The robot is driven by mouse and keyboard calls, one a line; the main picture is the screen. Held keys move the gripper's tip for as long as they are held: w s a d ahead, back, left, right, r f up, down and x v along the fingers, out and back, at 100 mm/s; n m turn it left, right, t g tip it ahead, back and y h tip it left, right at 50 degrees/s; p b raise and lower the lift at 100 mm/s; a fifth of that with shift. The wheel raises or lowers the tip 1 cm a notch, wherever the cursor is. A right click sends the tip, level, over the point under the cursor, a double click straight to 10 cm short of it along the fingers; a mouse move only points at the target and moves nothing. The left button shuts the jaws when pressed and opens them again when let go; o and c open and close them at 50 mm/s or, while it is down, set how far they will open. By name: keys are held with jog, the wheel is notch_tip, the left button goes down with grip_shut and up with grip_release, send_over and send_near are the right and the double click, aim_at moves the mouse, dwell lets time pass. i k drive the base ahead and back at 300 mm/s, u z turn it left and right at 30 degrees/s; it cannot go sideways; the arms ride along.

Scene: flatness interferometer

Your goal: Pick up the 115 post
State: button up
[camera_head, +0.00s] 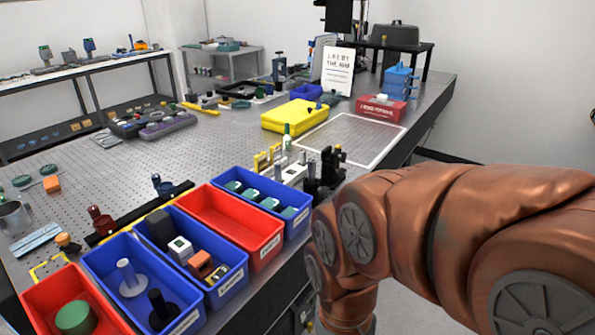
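No label reading 115 is legible, so I cannot tell which post is the 115 post. A small white rack (291,172) with several short upright pieces stands near the right edge of the perforated table. A pale grey post on a round base (128,277) and a black post (160,308) stand in the blue bin at the lower left. A black mechanism (328,170) shows just beyond my copper-coloured wrist, beside the rack; it seems to be my gripper. Its fingers are small and partly hidden by my arm, and nothing is clearly held.
A row of bins lines the table's near edge, including an empty red bin (233,222) and a blue bin with green-topped parts (297,212). A yellow case (291,117), a white-outlined area (352,140) and a red box (381,107) lie farther back. The outlined area is clear.

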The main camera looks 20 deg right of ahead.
aim_at(311, 170)
jog(key=z, duration=0.55)
jog(key=k, duration=1.3)
jog(key=z, duration=0.05)
jog(key=i, duration=0.65)
jog(key=u, duration=1.05)
jog(key=i, duration=0.7)
